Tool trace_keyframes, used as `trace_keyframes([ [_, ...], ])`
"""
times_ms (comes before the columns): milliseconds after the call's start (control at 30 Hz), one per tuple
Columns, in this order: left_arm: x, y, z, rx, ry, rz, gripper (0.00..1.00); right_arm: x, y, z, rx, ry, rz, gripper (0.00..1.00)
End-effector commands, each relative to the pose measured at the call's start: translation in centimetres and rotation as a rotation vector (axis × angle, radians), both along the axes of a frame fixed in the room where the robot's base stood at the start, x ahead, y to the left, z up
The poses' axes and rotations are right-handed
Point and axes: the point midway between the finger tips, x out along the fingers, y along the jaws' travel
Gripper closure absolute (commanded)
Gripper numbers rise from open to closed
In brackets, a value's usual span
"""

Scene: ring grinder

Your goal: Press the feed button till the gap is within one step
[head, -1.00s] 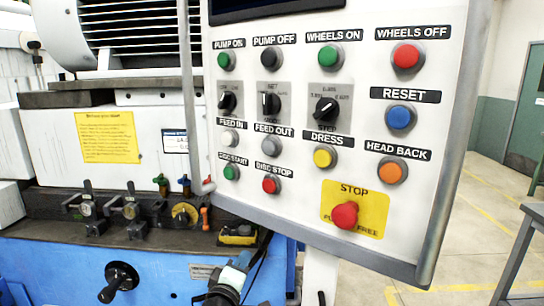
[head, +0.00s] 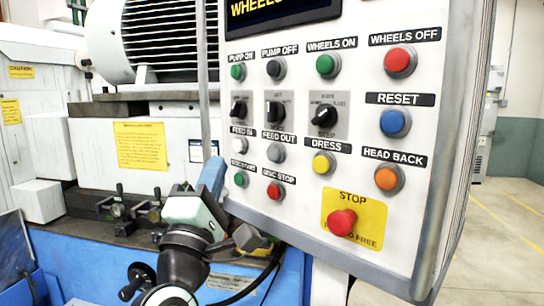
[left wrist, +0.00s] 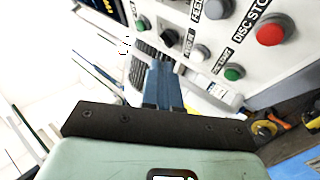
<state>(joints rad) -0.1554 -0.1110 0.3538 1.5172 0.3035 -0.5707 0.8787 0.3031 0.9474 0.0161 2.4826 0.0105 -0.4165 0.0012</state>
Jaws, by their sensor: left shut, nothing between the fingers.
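The control panel carries a pale FEED IN button (head: 239,145) and a grey FEED OUT button (head: 276,152) at its left side. My left gripper (head: 213,172) is shut and empty, its blue fingers at the panel's lower left edge, below and left of FEED IN. In the left wrist view, the shut blue fingers (left wrist: 161,84) point toward the panel; the FEED IN button (left wrist: 200,53) is to their right, apart from them. The dark display (head: 285,12) is cut off at the top; only part of a yellow word shows, and no gap reading. My right gripper is not in view.
The green DISC START button (head: 241,179) and red DISC STOP button (head: 275,190) sit just below the feed buttons. A grey tube (head: 205,80) runs down the panel's left side. A red STOP knob (head: 342,222) stands out lower right.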

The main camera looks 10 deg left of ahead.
Motion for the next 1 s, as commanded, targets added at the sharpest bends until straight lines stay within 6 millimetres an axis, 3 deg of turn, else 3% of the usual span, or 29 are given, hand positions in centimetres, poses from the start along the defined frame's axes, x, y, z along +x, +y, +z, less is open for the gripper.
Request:
trace_keyframes([
  [367, 0.7, -0.5, 0.0, 0.003, 0.004, -0.001, 1.0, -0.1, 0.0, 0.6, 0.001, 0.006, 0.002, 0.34],
  [767, 5.1, -3.6, 0.3, 0.002, 0.004, -0.002, 1.0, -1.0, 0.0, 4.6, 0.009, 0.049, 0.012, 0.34],
  [1000, 6.9, -4.8, 0.0, 0.003, 0.003, -0.001, 1.0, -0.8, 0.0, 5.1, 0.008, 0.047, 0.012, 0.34],
])
